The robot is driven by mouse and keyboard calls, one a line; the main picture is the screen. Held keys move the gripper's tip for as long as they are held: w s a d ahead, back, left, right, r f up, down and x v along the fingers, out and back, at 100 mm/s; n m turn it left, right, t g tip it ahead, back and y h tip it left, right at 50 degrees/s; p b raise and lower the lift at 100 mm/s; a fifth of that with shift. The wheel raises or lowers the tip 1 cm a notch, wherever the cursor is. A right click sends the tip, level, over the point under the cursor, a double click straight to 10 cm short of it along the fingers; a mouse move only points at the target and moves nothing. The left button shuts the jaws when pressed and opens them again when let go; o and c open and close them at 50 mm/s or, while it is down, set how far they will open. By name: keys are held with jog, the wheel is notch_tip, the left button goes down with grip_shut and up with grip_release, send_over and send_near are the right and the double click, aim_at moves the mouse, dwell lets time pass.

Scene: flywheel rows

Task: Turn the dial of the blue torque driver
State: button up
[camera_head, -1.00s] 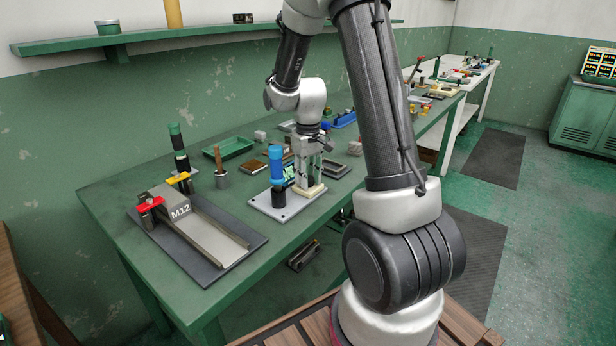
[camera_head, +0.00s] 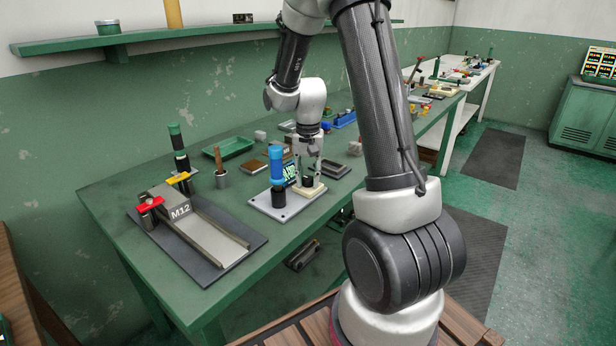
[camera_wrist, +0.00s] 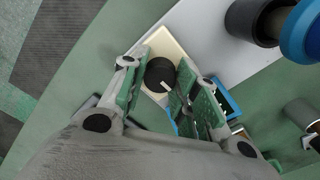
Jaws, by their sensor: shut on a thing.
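The blue torque driver (camera_head: 277,165) stands upright with its black lower part on a light grey plate (camera_head: 284,211). In the wrist view its blue top (camera_wrist: 305,35) shows at the upper right. A black dial (camera_wrist: 160,74) with a white mark sits on a cream block (camera_wrist: 166,43) beside the driver, on the same plate. The dial also shows in the head view (camera_head: 308,181). My gripper (camera_wrist: 160,80) points down over the block and is shut on the dial, one finger at each side. A small display (camera_head: 290,173) with green figures stands between driver and gripper.
A grey M12 fixture (camera_head: 205,228) with red and yellow clamps lies on a dark mat at the left. A green tray (camera_head: 230,147), a cup (camera_head: 221,179) and a dark tray (camera_head: 335,170) stand nearby. The bench front left of the plate is clear.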

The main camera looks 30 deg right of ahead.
aim_at(308, 178)
dwell(0.3)
jog(key=o, duration=1)
jog(key=shift+o, duration=0.2)
notch_tip(308, 178, up, 12)
dwell(0.4)
